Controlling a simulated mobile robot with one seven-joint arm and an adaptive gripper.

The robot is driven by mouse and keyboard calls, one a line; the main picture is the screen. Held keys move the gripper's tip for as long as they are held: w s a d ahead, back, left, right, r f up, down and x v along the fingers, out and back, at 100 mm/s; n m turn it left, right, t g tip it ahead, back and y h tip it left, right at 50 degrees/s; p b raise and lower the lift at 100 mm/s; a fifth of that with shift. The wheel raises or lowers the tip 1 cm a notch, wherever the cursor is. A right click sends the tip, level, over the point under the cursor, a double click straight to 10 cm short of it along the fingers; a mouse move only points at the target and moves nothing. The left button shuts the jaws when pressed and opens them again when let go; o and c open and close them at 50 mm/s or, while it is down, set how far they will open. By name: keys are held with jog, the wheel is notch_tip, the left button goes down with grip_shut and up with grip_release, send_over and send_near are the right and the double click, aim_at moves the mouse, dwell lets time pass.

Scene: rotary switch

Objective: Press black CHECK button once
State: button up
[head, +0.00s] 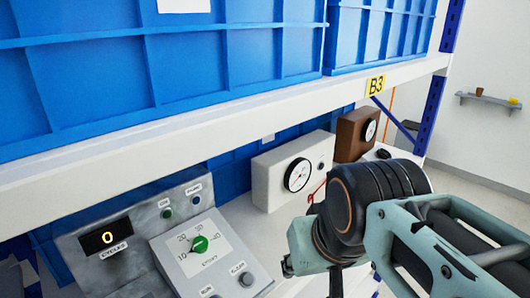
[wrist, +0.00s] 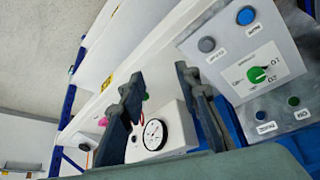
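No label in view reads clearly as CHECK. The white gauge box (head: 262,180) has a small dark round button (head: 321,166) right of its dial. The box also shows in the wrist view (wrist: 176,112), with a small dark dot (wrist: 134,139) beside its dial. The grey control box (head: 165,250) has a green knob (head: 199,244) and a dark grey button (head: 246,279) in front. That button looks grey in the wrist view (wrist: 207,44), beside a blue one (wrist: 245,15). My gripper (wrist: 158,72) has its fingers apart, with nothing between them. In the head view my wrist hides most of it.
A grey panel (head: 70,250) with a display reading 0 stands behind the control box. A brown gauge box (head: 349,136) is farther right. The white shelf beam (head: 230,117) marked B3 and the blue crates (head: 180,65) hang low above the equipment. A dark blue post (head: 432,108) stands at right.

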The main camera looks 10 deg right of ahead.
grip_shut()
dwell(1.2)
